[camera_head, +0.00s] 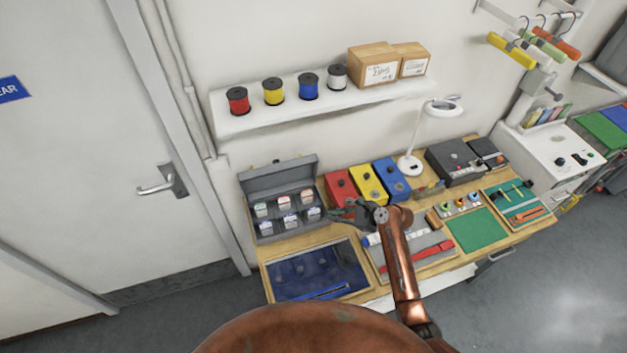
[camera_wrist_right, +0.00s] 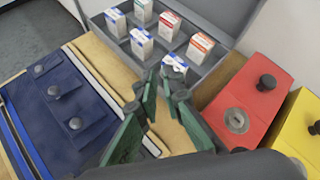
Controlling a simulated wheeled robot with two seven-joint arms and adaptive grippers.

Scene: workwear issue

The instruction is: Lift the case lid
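The grey case (camera_head: 262,228) stands at the left end of the workbench. Its lid (camera_head: 279,171) is up, leaning at the back, so the inside shows. Small labelled boxes sit in its compartments. In the right wrist view the case (camera_wrist_right: 110,42) is at the top, with part of the lid (camera_wrist_right: 222,12) behind. My right gripper (camera_head: 340,214) is just right of the case's front corner in the head view. In the right wrist view its green fingers (camera_wrist_right: 164,88) are apart with nothing between them, and the case is beyond their tips. My left gripper is not in view.
Red (camera_head: 341,187), yellow (camera_head: 368,184) and blue (camera_head: 391,180) boxes stand right of the case. A dark blue mat (camera_head: 290,280) lies in front of it. A shelf (camera_head: 235,122) with spools is above. A white lamp (camera_head: 411,163) stands behind.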

